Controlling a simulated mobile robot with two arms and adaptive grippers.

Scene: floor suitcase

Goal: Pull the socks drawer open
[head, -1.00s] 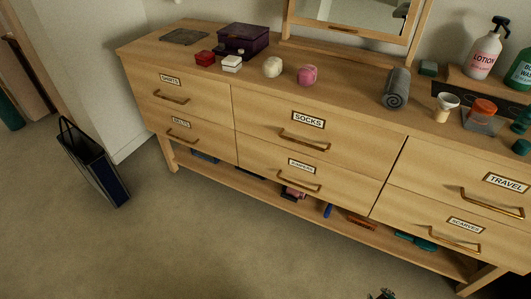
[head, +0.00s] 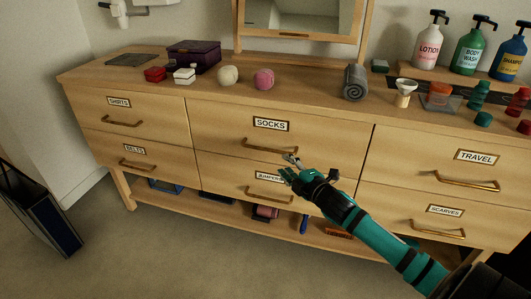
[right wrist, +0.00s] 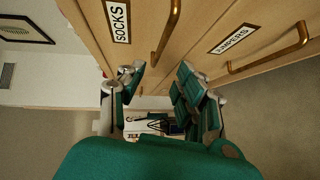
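The socks drawer (head: 225,125) is the top middle drawer of a wooden dresser, shut, with a SOCKS label and a brass bar handle (head: 262,149). My right gripper (head: 288,165) is just in front of and below the right end of that handle. In the right wrist view the fingers (right wrist: 162,80) are spread, with nothing between them. The socks handle (right wrist: 166,35) shows there beyond the fingertips, roughly in line with the gap. I cannot tell if a finger touches it. My left gripper is not in view.
The jumpers drawer (head: 230,177) is below, its label partly covered by my right gripper. The travel drawer (head: 400,155) is to the right. Small items and bottles stand on the dresser top (head: 310,97). A dark bag (head: 40,215) stands on the floor at left.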

